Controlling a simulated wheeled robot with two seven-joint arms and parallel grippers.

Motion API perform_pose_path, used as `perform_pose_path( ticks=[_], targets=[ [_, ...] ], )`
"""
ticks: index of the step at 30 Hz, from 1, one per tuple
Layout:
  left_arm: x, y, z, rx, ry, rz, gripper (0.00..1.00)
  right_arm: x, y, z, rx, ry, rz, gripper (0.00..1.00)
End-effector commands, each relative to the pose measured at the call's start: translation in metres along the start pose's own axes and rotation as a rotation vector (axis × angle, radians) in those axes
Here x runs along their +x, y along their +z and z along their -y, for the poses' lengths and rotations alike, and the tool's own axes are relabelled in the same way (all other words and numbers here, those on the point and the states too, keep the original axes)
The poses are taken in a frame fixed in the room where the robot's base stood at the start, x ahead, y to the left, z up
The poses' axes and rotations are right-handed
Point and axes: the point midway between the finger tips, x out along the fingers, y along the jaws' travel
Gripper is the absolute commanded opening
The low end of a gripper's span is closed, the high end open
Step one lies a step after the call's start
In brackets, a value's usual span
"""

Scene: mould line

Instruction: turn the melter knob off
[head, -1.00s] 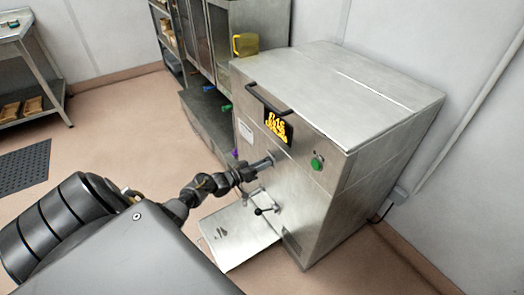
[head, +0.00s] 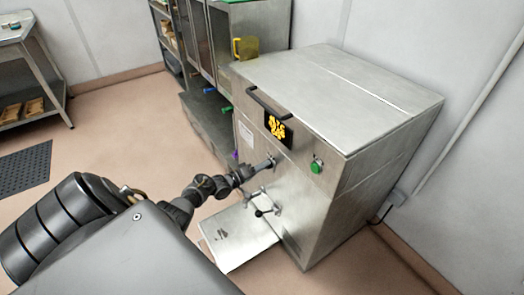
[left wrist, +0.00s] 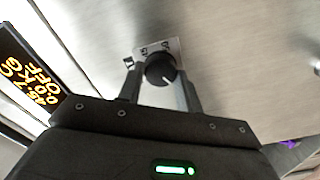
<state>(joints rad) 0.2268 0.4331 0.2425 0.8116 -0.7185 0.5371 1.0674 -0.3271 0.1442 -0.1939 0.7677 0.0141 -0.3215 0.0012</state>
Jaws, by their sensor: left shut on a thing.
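The melter (head: 330,105) is a large steel cabinet right of centre in the head view. Its round black knob (left wrist: 160,68) shows in the left wrist view, with a white line on its face and a marked plate behind it. My left gripper (head: 268,163) reaches the melter's front face. In the left wrist view its two fingers (left wrist: 160,85) stand on either side of the knob, shut on it. The melter's display (left wrist: 28,68) has yellow text, in which OFF can be read. My right gripper is not in view.
A green button (head: 316,166) sits right of the display on the melter's front. A dark handle bar (head: 268,103) runs along the top front edge. Below are a small lever (head: 262,211) and a steel shelf (head: 235,240).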

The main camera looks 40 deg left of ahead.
Motion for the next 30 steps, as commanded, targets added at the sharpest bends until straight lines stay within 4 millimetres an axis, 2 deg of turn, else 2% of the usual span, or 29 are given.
perform_pose_path(
  ticks=[11, 12, 17, 26, 29, 30],
  targets=[
    [0.000, 0.001, 0.001, -0.006, -0.001, 0.002, 0.12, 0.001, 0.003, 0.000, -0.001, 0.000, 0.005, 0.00],
    [0.000, 0.001, 0.001, -0.006, -0.001, 0.002, 0.38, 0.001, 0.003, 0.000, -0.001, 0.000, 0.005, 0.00],
    [0.000, 0.001, 0.001, -0.005, -0.001, 0.001, 0.57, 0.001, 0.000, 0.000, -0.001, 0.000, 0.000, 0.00],
    [-0.002, 0.000, 0.000, -0.004, -0.001, 0.001, 0.57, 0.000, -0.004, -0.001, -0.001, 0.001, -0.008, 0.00],
    [-0.012, 0.000, 0.001, -0.004, -0.003, 0.001, 0.57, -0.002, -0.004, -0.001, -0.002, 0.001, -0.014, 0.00],
    [-0.018, 0.000, 0.000, -0.004, -0.002, 0.001, 0.57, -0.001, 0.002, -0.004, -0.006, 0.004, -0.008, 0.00]
  ],
)
